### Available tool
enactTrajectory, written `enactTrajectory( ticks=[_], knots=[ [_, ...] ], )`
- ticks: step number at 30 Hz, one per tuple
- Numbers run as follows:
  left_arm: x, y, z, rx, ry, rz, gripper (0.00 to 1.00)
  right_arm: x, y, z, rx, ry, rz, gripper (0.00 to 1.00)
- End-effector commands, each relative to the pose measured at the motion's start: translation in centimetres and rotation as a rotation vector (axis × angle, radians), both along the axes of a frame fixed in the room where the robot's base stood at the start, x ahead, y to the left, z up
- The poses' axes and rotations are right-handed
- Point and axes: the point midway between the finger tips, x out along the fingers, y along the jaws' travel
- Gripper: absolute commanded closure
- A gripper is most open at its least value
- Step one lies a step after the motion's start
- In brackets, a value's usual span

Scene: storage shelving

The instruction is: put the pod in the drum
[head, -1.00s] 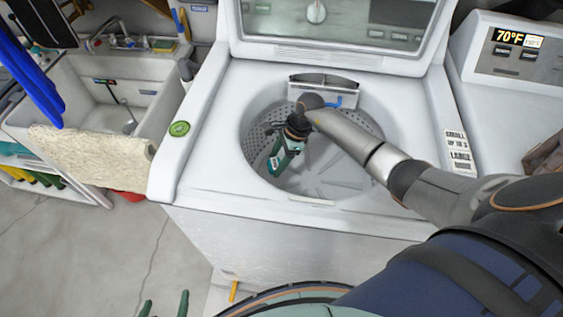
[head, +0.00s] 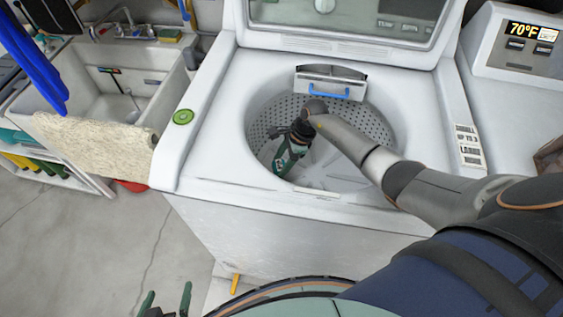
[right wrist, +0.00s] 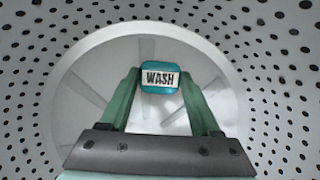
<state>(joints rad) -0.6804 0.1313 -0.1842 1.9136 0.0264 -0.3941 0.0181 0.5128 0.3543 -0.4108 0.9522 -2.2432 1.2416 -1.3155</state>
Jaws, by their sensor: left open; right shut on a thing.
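The pod (right wrist: 160,78) is a small teal block with a white label reading WASH. It sits between the green fingertips of my right gripper (right wrist: 160,85), which is shut on it. In the head view my right gripper (head: 282,163) points down inside the washer's open drum (head: 372,122), near its left side; I cannot make out the pod there. In the right wrist view the pod is over the drum's pale bottom; its height above that is hard to tell. My left gripper (head: 166,306) is open and empty, low at the left, in front of the washer.
The white washer (head: 215,120) has its lid raised behind the drum. A round green object (head: 183,117) lies on its top left. A sink (head: 85,90) with a beige cloth (head: 90,142) stands at left. Another appliance (head: 500,100) is at right. The floor at lower left is clear.

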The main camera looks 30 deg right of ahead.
Motion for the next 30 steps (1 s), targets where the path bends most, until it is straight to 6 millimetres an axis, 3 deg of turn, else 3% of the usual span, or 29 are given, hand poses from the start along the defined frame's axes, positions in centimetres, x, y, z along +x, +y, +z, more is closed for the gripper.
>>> enactTrajectory(
  ticks=[8, 9, 16, 25, 30],
  knots=[
    [0.1, 0.0, -0.5, 0.0, -0.001, 0.0, 0.0, 0.0, 0.0, -0.4, -0.001, -0.001, 0.001, 0.89],
    [0.1, 0.0, -0.5, 0.0, -0.001, 0.0, 0.0, 0.0, 0.0, -0.4, -0.001, -0.001, 0.001, 0.32],
    [0.1, 0.0, -0.5, 0.0, -0.002, 0.0, 0.0, 0.0, 0.0, -0.4, -0.001, -0.001, 0.001, 0.06],
    [0.1, 0.0, -0.2, 0.0, -0.002, -0.001, 0.0, 0.0, 0.0, -0.2, 0.0, 0.0, 0.0, 0.06],
    [0.1, 0.0, 1.4, 0.0, -0.002, 0.0, 0.0, 0.0, 0.0, 1.2, 0.001, 0.0, 0.0, 0.06]
  ],
)
